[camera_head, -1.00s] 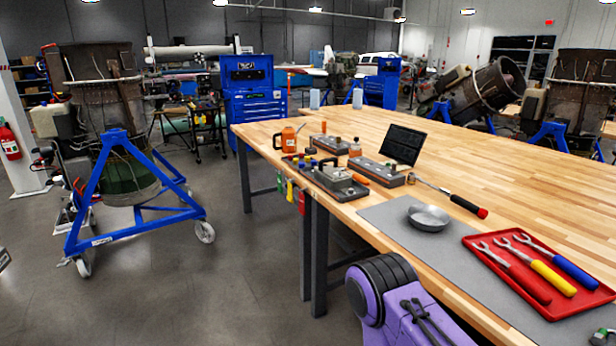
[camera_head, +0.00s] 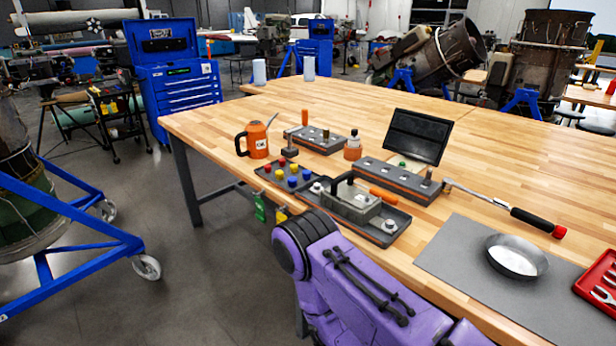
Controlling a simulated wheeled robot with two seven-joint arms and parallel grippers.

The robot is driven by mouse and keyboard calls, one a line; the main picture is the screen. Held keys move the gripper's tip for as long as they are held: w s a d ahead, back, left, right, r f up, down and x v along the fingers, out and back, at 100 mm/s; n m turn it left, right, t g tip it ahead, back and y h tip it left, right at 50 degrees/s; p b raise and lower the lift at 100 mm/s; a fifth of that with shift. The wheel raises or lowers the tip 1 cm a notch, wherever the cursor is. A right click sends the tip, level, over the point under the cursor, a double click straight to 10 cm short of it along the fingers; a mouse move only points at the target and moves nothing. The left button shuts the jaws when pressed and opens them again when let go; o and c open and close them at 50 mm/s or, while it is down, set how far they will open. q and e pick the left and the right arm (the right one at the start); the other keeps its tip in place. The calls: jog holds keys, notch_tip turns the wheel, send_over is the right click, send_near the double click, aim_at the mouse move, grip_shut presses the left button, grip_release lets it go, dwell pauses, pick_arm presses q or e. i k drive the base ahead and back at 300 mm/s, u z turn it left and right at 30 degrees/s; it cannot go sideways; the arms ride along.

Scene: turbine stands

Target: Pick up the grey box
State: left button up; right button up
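A grey box (camera_head: 350,201) with a dark carrying handle on top sits on a dark tray (camera_head: 393,243) near the front edge of the wooden workbench (camera_head: 480,140). It looks upright. A purple link of my own arm rises from the bottom of the picture, in front of the bench edge and close to the tray. It appears apart from the box. Neither of my grippers shows in this view, so their fingers cannot be seen.
Beside the box are several coloured knobs (camera_head: 293,181), grey blocks (camera_head: 396,180) and an orange can (camera_head: 255,140). A screen (camera_head: 418,136) stands behind. A torque wrench (camera_head: 515,213), a metal bowl (camera_head: 516,256) and a red tray (camera_head: 602,284) lie right. The far right benchtop is clear.

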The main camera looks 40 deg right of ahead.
aim_at(339, 198)
jog(key=i, duration=1.7)
jog(key=z, duration=2.9)
jog(key=k, duration=0.3)
jog(key=u, duration=0.1)
